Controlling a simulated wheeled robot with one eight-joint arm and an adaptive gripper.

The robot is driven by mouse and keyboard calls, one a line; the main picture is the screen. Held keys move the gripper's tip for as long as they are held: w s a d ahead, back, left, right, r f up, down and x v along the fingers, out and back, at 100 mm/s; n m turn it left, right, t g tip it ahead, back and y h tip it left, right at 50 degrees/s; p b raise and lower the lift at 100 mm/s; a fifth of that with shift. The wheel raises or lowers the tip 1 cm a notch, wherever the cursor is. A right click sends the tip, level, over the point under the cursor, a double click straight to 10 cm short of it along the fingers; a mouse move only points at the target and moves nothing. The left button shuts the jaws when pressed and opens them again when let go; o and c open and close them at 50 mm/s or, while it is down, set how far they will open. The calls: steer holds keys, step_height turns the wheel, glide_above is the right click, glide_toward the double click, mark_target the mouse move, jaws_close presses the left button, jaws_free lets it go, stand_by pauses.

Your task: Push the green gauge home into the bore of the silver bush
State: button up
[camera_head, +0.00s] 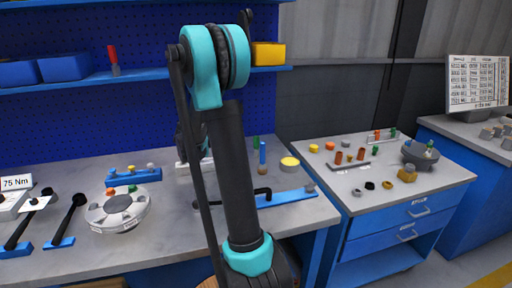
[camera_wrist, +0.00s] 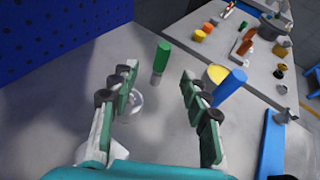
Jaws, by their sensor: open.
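The green gauge (camera_wrist: 163,54) stands upright on the bench in the wrist view, its silver lower end (camera_wrist: 156,79) below the green handle. A green piece beside the blue cylinder in the head view (camera_head: 256,142) looks like the same gauge. A round silver ring (camera_wrist: 135,101), which looks like the silver bush, sits nearer me on the bench, partly behind my left finger. My gripper (camera_wrist: 158,74) is open, its two green-padded fingers spread either side of the gauge in the picture. I cannot tell how far away the gauge is.
A blue cylinder (camera_wrist: 230,87) and a yellow round piece (camera_wrist: 217,74) stand right of the gauge. A blue rail (camera_wrist: 270,150) lies further right. A round grey fixture (camera_head: 122,208) sits on the left bench. A second bench (camera_head: 340,180) holds several small parts.

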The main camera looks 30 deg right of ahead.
steer(key=shift+s+x, duration=0.2)
steer(key=shift+x, duration=3.8)
steer(key=shift+s+x, duration=0.15)
steer(key=shift+x, duration=3.9)
steer(key=shift+w+d+f, duration=0.15)
steer(key=shift+d, duration=0.3)
steer(key=shift+c, duration=0.5)
jaws_close()
